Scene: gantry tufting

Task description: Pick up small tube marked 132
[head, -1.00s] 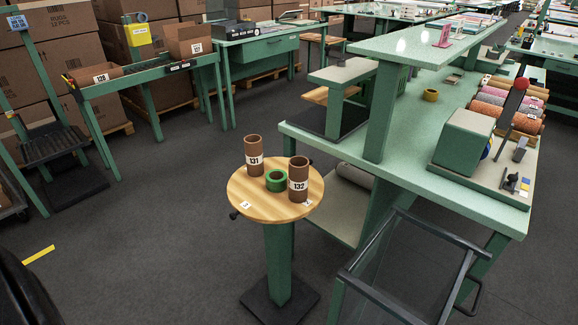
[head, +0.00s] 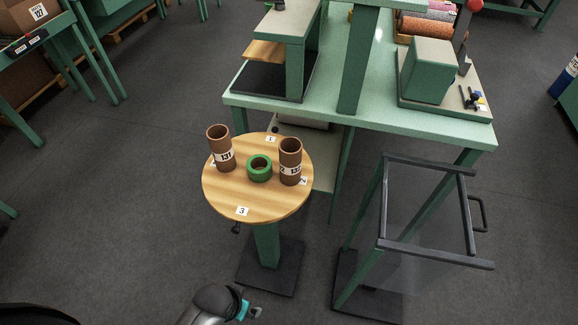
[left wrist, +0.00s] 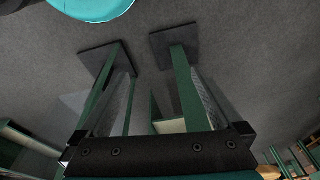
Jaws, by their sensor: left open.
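The brown tube marked 132 (head: 290,162) stands upright on the right side of a round wooden table (head: 225,195), close to label 2; its label is partly turned away. The brown tube marked 131 (head: 220,148) stands at the table's left. A short green ring (head: 259,168) sits between them, apart from both. Part of my left arm, grey with teal, shows at the bottom edge of the head view, below the table. My left gripper (left wrist: 157,145) is open in the left wrist view, with nothing held and no tube in sight. My right gripper is not in view.
A green workbench (head: 330,115) with a machine block (head: 428,70) stands behind the table. A dark-framed stand with a clear panel (head: 420,215) is to the right. The table's post has a dark floor plate (head: 285,270). The floor at left is open.

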